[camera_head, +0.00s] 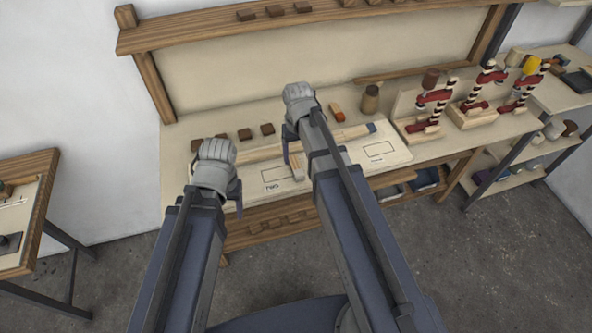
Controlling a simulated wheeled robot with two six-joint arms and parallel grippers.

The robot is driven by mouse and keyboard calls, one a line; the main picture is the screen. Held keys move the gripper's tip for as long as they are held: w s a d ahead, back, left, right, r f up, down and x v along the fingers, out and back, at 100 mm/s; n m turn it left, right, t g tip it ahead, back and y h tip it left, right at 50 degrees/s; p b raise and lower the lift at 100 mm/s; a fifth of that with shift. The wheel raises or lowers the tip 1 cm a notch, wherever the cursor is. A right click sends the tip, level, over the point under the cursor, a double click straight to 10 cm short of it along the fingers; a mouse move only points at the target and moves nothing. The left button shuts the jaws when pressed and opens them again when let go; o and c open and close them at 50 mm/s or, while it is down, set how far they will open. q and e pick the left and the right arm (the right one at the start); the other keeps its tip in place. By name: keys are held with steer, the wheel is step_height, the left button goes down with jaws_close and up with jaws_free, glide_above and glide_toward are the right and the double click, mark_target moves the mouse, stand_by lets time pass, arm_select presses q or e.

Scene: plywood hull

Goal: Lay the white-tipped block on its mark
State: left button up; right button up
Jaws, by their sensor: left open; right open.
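A pale board (325,170) with two outlined rectangular marks lies at the front of the bench. The left mark (280,173) has a label beside it; the right mark (380,149) also has one. A short wooden block (298,164) lies on the board between the marks, partly hidden by my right arm; its tip looks pale, but I cannot be sure it is white. My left gripper (215,164) is open and empty at the board's left end. My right gripper (300,108) is open above the board's back edge, beyond the short block.
A red-tipped block (338,112) and a brown jar (370,99) stand behind the board. Several dark blocks (245,134) sit at back left. Red-and-white striped stands (430,105) crowd the right.

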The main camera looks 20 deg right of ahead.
mark_target(296, 166)
steer(key=shift+w+a+f+b, duration=0.1)
steer(key=shift+w+f+b, duration=0.15)
steer(key=shift+f+b, duration=0.8)
steer(key=shift+w+a+f+b, duration=0.1)
steer(key=shift+w+f+b, duration=0.1)
steer(key=shift+f+b, duration=0.85)
steer(key=shift+d+f+b, duration=0.1)
steer(key=shift+f+b, duration=0.4)
steer(key=shift+f, duration=0.05)
steer(key=shift+r, duration=0.1)
jaws_close()
